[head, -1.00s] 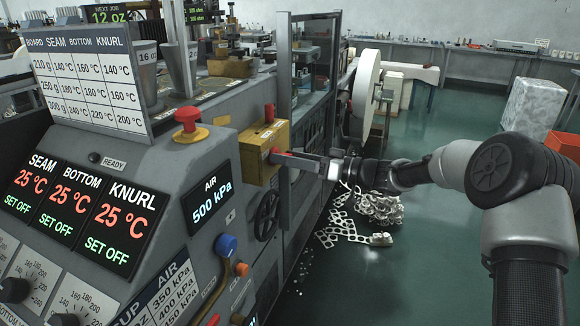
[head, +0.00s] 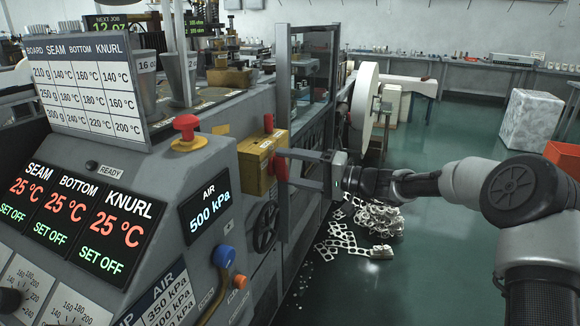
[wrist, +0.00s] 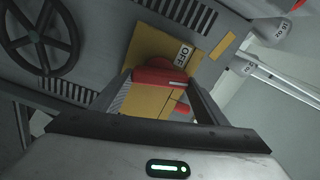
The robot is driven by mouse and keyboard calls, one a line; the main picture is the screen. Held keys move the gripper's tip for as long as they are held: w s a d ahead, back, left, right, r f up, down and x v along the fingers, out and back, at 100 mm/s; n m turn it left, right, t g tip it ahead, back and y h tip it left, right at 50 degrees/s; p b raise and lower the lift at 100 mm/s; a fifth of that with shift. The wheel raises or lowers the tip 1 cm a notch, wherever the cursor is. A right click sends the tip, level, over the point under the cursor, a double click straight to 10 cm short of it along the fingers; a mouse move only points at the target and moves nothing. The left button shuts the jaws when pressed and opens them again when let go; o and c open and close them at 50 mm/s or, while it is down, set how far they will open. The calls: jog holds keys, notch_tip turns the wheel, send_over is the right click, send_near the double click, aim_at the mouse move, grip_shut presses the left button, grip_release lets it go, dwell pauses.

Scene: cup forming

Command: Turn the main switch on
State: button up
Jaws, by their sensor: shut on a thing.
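The main switch is a yellow box (head: 258,172) on the machine's side with a red handle (head: 277,168) on its front. My gripper (head: 283,167) is at the red handle, and its fingers reach it from the right. In the wrist view the red handle (wrist: 158,77) lies between my fingertips (wrist: 163,88), and the gripper is shut on it. A plate marked OFF (wrist: 185,54) shows beside the handle on the yellow face. Part of the handle is hidden by the fingers.
A red mushroom button (head: 186,125) stands on the console left of the box. The console displays (head: 75,215) read SET OFF, and the air display reads 500 kPa. A black handwheel (wrist: 38,38) is near the box. Scrap (head: 365,225) lies on the floor; open floor is to the right.

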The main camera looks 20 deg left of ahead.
jog(key=shift+m+p, duration=0.45)
jog(key=shift+m, duration=0.95)
jog(key=shift+f+m, duration=0.1)
jog(key=shift+m, duration=0.2)
jog(key=o, duration=1)
jog(key=shift+o, duration=0.2)
jog(key=shift+w+d, duration=0.1)
jog(key=shift+d, duration=0.05)
jog(key=s+d+p, duration=0.1)
jog(key=d, duration=1.6)
jog(key=shift+s, duration=0.2)
